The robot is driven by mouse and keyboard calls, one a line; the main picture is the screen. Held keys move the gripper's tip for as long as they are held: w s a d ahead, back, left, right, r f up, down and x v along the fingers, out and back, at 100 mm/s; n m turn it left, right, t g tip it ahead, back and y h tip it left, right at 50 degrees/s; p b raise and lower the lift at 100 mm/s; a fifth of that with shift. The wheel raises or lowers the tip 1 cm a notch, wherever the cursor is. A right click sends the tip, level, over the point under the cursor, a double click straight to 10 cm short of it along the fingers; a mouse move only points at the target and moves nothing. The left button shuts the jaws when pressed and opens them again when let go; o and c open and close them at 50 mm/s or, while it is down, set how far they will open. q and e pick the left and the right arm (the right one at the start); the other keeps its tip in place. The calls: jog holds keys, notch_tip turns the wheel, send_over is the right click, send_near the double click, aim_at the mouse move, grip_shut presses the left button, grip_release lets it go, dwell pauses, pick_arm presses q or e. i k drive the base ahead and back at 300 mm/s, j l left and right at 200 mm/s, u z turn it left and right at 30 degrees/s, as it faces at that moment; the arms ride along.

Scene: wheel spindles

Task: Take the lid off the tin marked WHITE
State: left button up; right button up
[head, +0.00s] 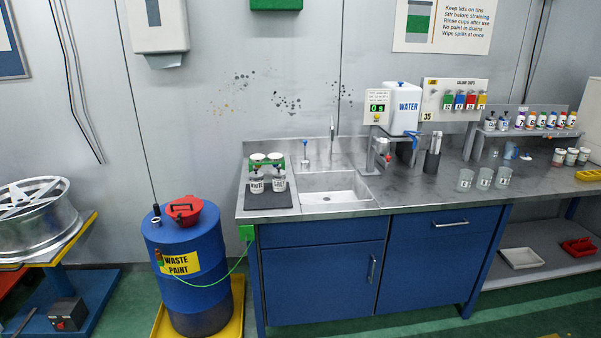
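Neither of my grippers shows in the head view. Several small white tins (571,157) stand in a row at the right end of the steel counter, below the bottle shelf. Their tops look dark or reddish, and their labels are too small to read, so I cannot tell which is marked WHITE or whether lids are on.
The steel counter (410,190) holds a sink (333,188), three clear cups (484,178), a water container (404,105) and a bottle shelf (530,132). A yellow tray (589,175) lies at the right edge. A blue waste paint drum (187,260) stands left of the counter.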

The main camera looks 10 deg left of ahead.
aim_at(254, 174)
jog(key=i+j+z, duration=0.2)
jog(key=j, duration=0.15)
jog(key=i+j+z, duration=0.15)
jog(key=j, duration=0.25)
jog(key=i+j+z, duration=0.2)
jog(key=j, duration=0.15)
jog(key=j+z, duration=0.15)
jog(key=j, duration=0.3)
jog(key=i+j+z, duration=0.2)
jog(key=j, duration=0.2)
